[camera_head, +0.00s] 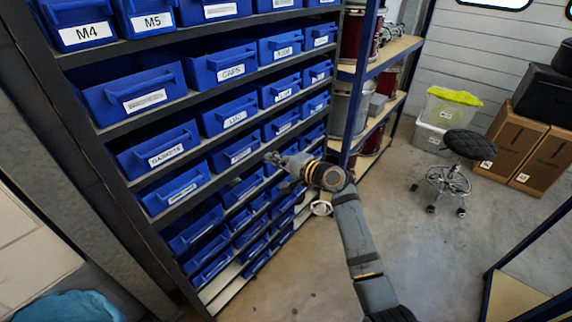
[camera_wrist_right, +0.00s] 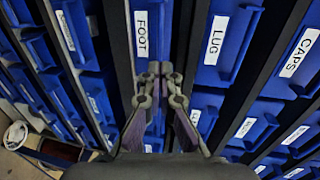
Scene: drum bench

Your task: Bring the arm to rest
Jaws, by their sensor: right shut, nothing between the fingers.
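My right arm reaches in from the bottom of the head view. Its right gripper (camera_head: 272,158) is in front of the rack of blue bins, on the rack's right part. In the right wrist view the right gripper (camera_wrist_right: 160,70) has its fingertips together with nothing between them. Behind the fingers are blue bins labelled FOOT (camera_wrist_right: 141,34) and LUG (camera_wrist_right: 218,40), and one labelled CAPS (camera_wrist_right: 298,52) farther right. I cannot tell the exact gap between fingertips and bins. My left gripper is not in view.
The bin rack (camera_head: 105,125) fills the left side. Shelves with drums (camera_head: 350,105) stand beside it. A black stool (camera_head: 468,146), cardboard boxes (camera_head: 540,158) and a clear tub with yellow cloth (camera_head: 450,108) stand at the right. The floor (camera_head: 430,250) right of my arm is open.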

